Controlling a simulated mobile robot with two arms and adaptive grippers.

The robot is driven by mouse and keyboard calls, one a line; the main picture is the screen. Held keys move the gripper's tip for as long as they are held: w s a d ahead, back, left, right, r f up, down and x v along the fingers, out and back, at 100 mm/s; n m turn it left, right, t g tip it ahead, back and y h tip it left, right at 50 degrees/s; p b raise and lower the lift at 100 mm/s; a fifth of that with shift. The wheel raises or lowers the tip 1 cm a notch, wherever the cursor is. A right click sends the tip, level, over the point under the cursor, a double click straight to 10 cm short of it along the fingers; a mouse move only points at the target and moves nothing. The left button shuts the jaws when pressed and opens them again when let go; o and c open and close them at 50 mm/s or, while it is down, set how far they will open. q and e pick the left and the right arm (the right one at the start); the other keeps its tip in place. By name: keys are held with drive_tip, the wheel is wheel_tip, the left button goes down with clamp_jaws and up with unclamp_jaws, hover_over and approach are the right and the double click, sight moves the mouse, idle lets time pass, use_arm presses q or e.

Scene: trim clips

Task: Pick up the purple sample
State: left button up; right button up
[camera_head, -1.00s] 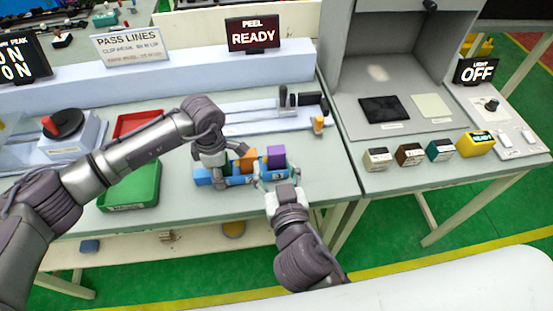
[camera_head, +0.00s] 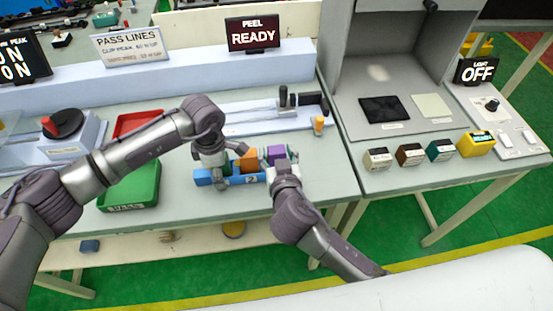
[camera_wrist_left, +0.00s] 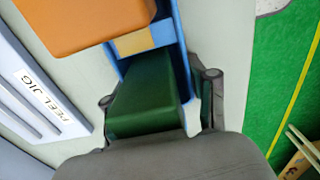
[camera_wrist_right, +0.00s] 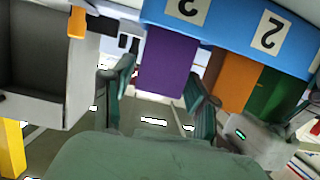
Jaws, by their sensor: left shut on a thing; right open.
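The purple sample (camera_head: 276,152) stands in the blue rack (camera_head: 245,180) on the bench. It also shows in the right wrist view (camera_wrist_right: 167,64), next to the number 3 label. My right gripper (camera_head: 277,163) is open; in the right wrist view its fingers (camera_wrist_right: 160,85) are on either side of the purple sample, with gaps visible. My left gripper (camera_head: 216,178) is shut across the rack's left part. In the left wrist view its fingers (camera_wrist_left: 158,95) straddle the rack walls (camera_wrist_left: 168,30) with a green sample (camera_wrist_left: 150,95) between them.
An orange sample (camera_head: 247,160) stands between the grippers, close to the purple one. A green tray (camera_head: 130,188) and a red tray (camera_head: 138,123) lie to the left. The peel jig (camera_head: 260,118) is behind. Small labelled boxes (camera_head: 410,154) stand on the right bench.

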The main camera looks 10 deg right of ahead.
drive_tip(key=shift+w+f, duration=0.2)
drive_tip(key=shift+w, duration=0.25)
drive_tip(key=shift+s, duration=0.1)
drive_tip(key=c, duration=0.9)
drive_tip(key=shift+r, duration=0.1)
wheel_tip(320, 180, up, 10)
use_arm(q)
drive_tip(key=o, duration=1.3)
drive_tip(key=shift+c, duration=0.2)
